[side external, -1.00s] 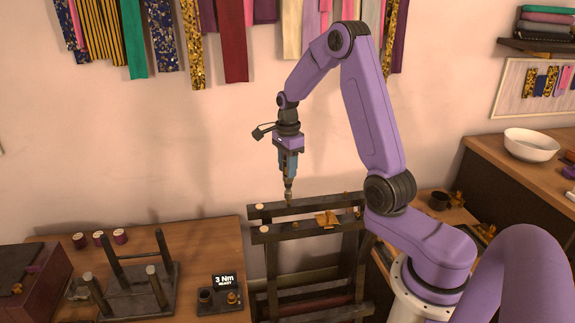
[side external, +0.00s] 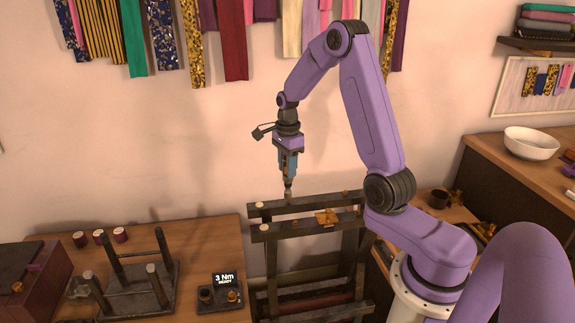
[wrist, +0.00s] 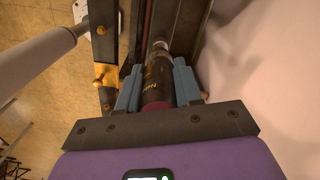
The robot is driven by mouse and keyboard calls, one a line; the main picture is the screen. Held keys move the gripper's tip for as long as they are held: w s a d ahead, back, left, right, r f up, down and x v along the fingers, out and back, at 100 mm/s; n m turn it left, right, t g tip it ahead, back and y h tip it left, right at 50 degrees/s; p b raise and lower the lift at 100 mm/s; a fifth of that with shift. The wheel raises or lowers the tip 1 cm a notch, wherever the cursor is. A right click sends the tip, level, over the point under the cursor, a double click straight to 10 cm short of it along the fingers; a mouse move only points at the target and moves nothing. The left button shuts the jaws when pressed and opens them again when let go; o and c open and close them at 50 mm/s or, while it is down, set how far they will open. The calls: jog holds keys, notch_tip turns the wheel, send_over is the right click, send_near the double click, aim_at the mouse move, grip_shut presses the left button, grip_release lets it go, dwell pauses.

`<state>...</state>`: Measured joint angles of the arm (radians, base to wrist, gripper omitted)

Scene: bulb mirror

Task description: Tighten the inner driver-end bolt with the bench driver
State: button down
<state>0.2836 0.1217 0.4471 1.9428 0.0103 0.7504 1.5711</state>
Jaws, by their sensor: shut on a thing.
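My gripper (side external: 288,163) is shut on the bench driver (side external: 288,187), which hangs upright with its tip down at the rear dark rail (side external: 318,204) of the frame. In the wrist view the driver's dark body with a reddish end (wrist: 158,85) sits between the blue fingers (wrist: 156,88). The tip appears at or just above the rail's top; I cannot tell whether it touches a bolt, and any bolt under it is hidden. A brass bracket (side external: 326,217) sits between the two rails, right of the driver. Pale round ends show at the rails' left.
The driver dock (side external: 219,302) with a display reading "3 Nm READY" stands on the left bench. A dark fixture with upright posts (side external: 137,285) and several spools (side external: 98,237) are left of it. A wall is close behind the frame. A white bowl (side external: 531,143) is far right.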

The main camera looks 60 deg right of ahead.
jog(key=shift+f, duration=0.9)
dwell(0.9)
jog(key=shift+r, duration=1)
dwell(2.0)
jog(key=shift+r, duration=2.25)
